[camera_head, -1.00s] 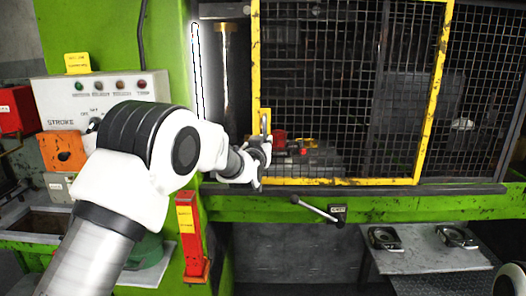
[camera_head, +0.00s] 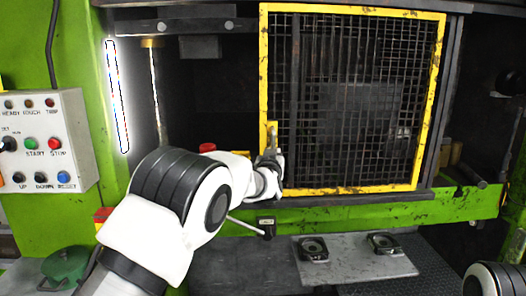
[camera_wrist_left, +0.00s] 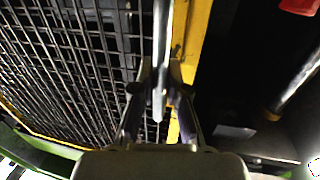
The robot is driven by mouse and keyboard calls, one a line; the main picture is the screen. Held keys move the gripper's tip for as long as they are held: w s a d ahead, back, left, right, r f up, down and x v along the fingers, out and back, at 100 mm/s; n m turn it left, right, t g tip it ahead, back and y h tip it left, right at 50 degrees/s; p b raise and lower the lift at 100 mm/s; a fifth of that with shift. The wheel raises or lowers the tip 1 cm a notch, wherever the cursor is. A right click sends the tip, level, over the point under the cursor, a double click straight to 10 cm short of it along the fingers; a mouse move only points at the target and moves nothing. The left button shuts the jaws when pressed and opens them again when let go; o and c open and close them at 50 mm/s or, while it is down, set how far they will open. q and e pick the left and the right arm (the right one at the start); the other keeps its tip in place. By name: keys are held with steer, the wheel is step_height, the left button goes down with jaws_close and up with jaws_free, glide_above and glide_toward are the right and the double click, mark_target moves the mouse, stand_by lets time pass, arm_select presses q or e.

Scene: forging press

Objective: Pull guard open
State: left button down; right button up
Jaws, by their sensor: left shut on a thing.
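The guard (camera_head: 441,60) is a black wire mesh panel in a yellow frame on the green press. It stands to the right of a dark gap at the press's left side. Its upright handle (camera_head: 271,135) is on the lower left frame bar; in the left wrist view the handle (camera_wrist_left: 160,30) is a grey bar. My left gripper (camera_head: 274,168) is shut on the handle; its fingers (camera_wrist_left: 160,88) lie on both sides of the bar. My right gripper is out of view.
A control panel (camera_head: 45,110) with several buttons is at the left. A short lever (camera_head: 246,227) sticks out below the guard. A low grey table (camera_head: 350,270) with two dark metal parts stands below. A bright light strip (camera_head: 117,95) is on the green column.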

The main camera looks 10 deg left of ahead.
arm_select(q)
steer(key=shift+w+d, duration=0.15)
steer(key=shift+d, duration=0.35)
